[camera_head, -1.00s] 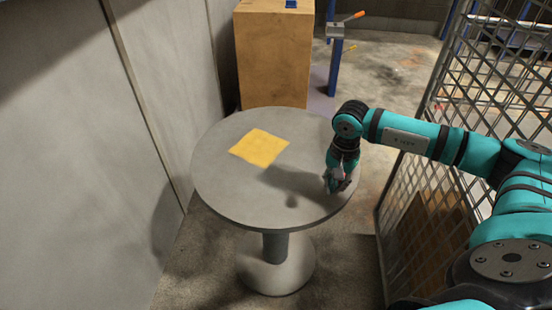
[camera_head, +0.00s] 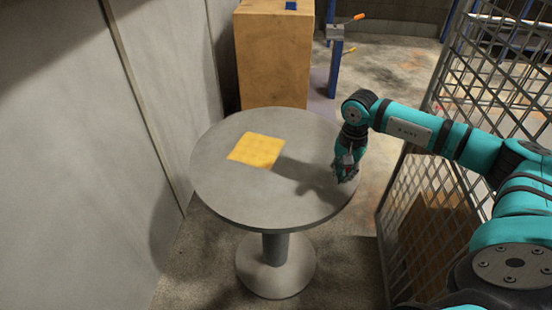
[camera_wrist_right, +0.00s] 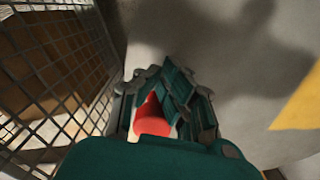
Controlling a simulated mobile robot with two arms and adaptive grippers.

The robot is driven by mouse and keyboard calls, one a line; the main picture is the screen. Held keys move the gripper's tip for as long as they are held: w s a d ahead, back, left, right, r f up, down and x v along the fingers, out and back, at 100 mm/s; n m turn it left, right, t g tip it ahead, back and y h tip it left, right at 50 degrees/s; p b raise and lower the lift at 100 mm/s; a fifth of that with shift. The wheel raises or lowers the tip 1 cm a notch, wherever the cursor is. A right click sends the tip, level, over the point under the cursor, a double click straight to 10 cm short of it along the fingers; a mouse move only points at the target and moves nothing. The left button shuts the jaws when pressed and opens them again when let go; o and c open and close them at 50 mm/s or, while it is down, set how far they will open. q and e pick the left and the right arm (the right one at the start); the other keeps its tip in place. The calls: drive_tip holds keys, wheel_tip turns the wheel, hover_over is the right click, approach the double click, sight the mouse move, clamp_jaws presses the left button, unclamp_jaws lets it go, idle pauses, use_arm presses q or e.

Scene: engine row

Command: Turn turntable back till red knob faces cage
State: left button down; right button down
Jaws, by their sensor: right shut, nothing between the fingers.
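The round grey turntable (camera_head: 230,190) stands on a pedestal, with a flat yellow square (camera_head: 257,150) on its top. My right gripper (camera_head: 346,174) is shut, low at the right rim of the turntable. The red knob (camera_wrist_right: 152,121) shows in the right wrist view among the gripper's fingers; I cannot tell whether they touch it. In the head view the gripper hides the knob. The wire-mesh cage (camera_head: 411,190) stands to the right of the turntable, and also shows at the left of the wrist view (camera_wrist_right: 62,62). My left gripper is out of view.
A grey wall (camera_head: 75,160) runs close along the turntable's left. A wooden box (camera_head: 272,60) stands behind it, beside a blue post (camera_head: 336,70) with an orange handle (camera_head: 354,17). My right arm reaches over the cage side.

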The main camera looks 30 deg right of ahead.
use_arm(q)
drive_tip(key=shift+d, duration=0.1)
use_arm(e)
drive_tip(key=shift+w+d+b, duration=0.15)
drive_tip(key=shift+w+d, duration=0.05)
drive_tip(key=shift+d, duration=0.3)
drive_tip(key=shift+w+d+b, duration=0.15)
drive_tip(key=shift+d, duration=0.35)
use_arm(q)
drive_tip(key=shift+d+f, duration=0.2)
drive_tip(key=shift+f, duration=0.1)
use_arm(e)
drive_tip(key=shift+a, duration=0.1)
